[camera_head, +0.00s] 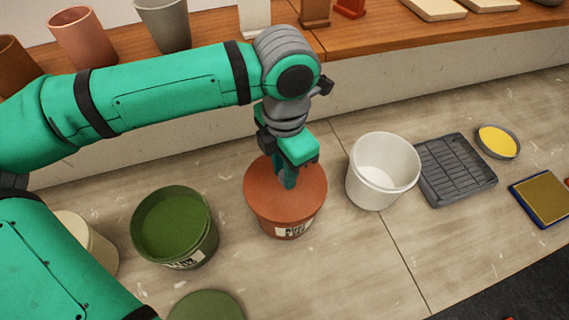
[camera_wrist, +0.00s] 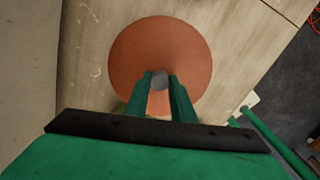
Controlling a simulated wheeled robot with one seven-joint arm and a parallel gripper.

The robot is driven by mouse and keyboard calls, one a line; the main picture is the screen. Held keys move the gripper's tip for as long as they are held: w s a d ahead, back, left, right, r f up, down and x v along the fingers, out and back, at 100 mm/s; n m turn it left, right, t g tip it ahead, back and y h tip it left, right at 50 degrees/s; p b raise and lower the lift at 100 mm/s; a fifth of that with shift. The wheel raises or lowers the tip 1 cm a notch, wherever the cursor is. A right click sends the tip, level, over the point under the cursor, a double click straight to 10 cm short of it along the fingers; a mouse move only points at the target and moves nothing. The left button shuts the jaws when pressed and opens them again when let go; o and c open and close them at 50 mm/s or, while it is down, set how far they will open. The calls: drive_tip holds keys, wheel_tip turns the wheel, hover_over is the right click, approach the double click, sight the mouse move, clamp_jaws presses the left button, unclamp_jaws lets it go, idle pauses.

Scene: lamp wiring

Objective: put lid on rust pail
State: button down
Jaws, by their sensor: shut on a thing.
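The rust pail (camera_head: 285,229) stands upright on the bench, with a paper label on its front. The rust lid (camera_head: 262,197) is a flat round disc over the pail's mouth and hides its inside. From here it looks level, but I cannot tell whether it is fully seated on the rim. My gripper (camera_head: 288,184) points down at the lid's middle. In the wrist view my gripper's fingers (camera_wrist: 160,84) are shut on the lid's grey knob (camera_wrist: 160,78), with the lid (camera_wrist: 192,50) spread out beneath.
An open green pail (camera_head: 172,225) stands to the left, with a green lid (camera_head: 206,306) in front. An empty white pail (camera_head: 382,172) stands close on the right, then a grey tray (camera_head: 456,170) and a yellow dish (camera_head: 497,142). A wooden shelf (camera_head: 375,40) runs behind.

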drive_tip(key=shift+f, duration=0.85)
idle(0.7)
drive_tip(key=c, duration=1.4)
unclamp_jaws()
drive_tip(key=shift+c, duration=0.2)
wheel_tip(320, 180, up, 11)
drive_tip(key=shift+f, duration=0.1)
